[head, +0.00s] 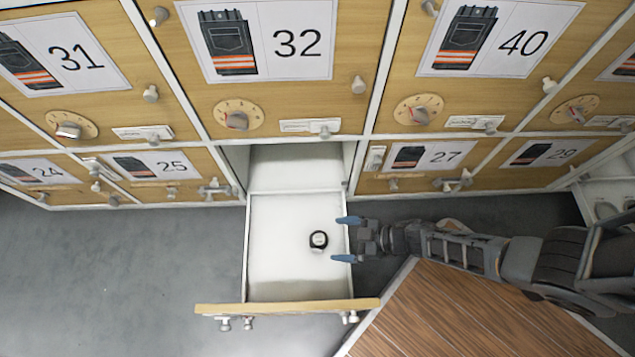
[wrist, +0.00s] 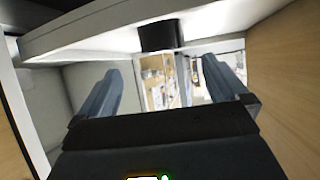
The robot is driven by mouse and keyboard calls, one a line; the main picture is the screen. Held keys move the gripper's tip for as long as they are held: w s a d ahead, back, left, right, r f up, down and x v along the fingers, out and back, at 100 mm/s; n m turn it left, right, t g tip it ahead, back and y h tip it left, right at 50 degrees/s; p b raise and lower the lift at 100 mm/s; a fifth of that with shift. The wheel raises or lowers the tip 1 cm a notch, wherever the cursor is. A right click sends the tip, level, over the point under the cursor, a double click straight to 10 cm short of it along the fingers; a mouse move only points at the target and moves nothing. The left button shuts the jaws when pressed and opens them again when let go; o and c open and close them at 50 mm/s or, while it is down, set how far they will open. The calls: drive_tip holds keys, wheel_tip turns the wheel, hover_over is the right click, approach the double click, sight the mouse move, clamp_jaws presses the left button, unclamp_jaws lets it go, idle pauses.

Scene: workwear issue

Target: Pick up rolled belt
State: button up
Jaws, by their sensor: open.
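The rolled belt (head: 318,240) is a small black roll with a pale top, on the white floor of the pulled-out drawer (head: 280,278). It sits right of the drawer's middle. My gripper (head: 346,239) is open, its two blue fingers at the drawer's right side and pointing left toward the belt. A short gap shows between fingertips and belt in the head view. In the wrist view, the belt (wrist: 160,35) is a dark cylinder against the white drawer floor, ahead of and between the open fingers (wrist: 163,66). Nothing is between the fingers.
The drawer's wooden front (head: 288,308) is at the near end. Closed numbered lockers (head: 273,42) line the wall behind, with knobs and dials sticking out. A brown wooden surface (head: 480,315) lies below my arm. Grey floor (head: 110,265) is clear on the left.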

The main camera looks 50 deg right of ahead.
sight(319, 239)
drive_tip(key=b+x, duration=0.2)
drive_tip(key=x, duration=0.3)
drive_tip(key=shift+w+a+f, duration=0.1)
drive_tip(key=shift+a+f, duration=0.05)
drive_tip(key=shift+f, duration=0.05)
drive_tip(key=shift+c, duration=0.5)
drive_tip(key=c, duration=1.1)
drive_tip(key=shift+r, duration=0.15)
